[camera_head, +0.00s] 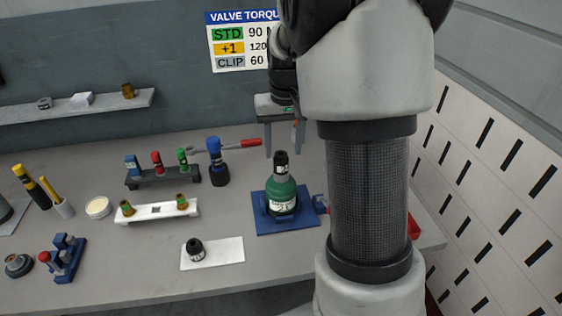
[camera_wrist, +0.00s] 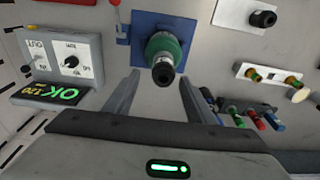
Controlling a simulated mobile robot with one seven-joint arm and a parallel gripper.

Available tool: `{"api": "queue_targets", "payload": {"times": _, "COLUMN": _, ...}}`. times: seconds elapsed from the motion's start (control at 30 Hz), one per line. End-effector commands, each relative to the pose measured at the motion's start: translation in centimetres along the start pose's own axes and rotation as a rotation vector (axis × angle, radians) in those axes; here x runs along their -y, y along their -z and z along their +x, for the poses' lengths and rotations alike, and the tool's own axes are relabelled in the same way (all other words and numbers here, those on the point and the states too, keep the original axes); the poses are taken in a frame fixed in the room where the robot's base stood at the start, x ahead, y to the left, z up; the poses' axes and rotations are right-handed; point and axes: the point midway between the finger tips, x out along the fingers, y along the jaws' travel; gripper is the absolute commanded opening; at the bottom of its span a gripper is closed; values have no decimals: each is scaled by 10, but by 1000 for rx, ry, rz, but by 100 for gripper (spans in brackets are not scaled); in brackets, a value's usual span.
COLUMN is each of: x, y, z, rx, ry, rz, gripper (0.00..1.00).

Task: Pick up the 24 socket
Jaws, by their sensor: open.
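No number 24 is readable on any socket, so I cannot tell which one it is. A black socket-like piece (camera_head: 195,250) stands on a white pad (camera_head: 228,252); it also shows in the wrist view (camera_wrist: 263,18). A dark rack (camera_head: 163,181) holds blue (camera_head: 132,165), red (camera_head: 156,161) and green (camera_head: 182,157) banded pieces. A green bottle-shaped cylinder (camera_head: 283,194) with a black top (camera_head: 281,158) stands on a blue base (camera_head: 262,222). My gripper (camera_head: 284,145) is open and empty above the cylinder; its fingers (camera_wrist: 158,82) flank the black top in the wrist view.
A blue-and-black tool (camera_head: 217,165) stands beside the rack. A white holder (camera_head: 135,216) carries brass fittings. A red-handled tool (camera_head: 240,145) lies behind. A control box (camera_wrist: 64,58) and lit "OK 120" display (camera_wrist: 48,95) sit left in the wrist view. A slotted wall (camera_head: 480,190) bounds the right.

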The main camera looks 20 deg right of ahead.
Motion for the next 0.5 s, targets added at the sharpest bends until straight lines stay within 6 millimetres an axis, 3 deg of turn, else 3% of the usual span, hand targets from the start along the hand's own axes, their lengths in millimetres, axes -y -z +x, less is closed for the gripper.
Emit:
{"api": "queue_targets", "payload": {"times": 0.2, "x": 6, "y": -3, "z": 34, "rx": 5, "ry": -1, "rz": -1, "gripper": 50}}
{"api": "queue_targets", "payload": {"times": 0.5, "x": 6, "y": -3, "z": 43, "rx": 2, "ry": 0, "rz": -1, "gripper": 50}}
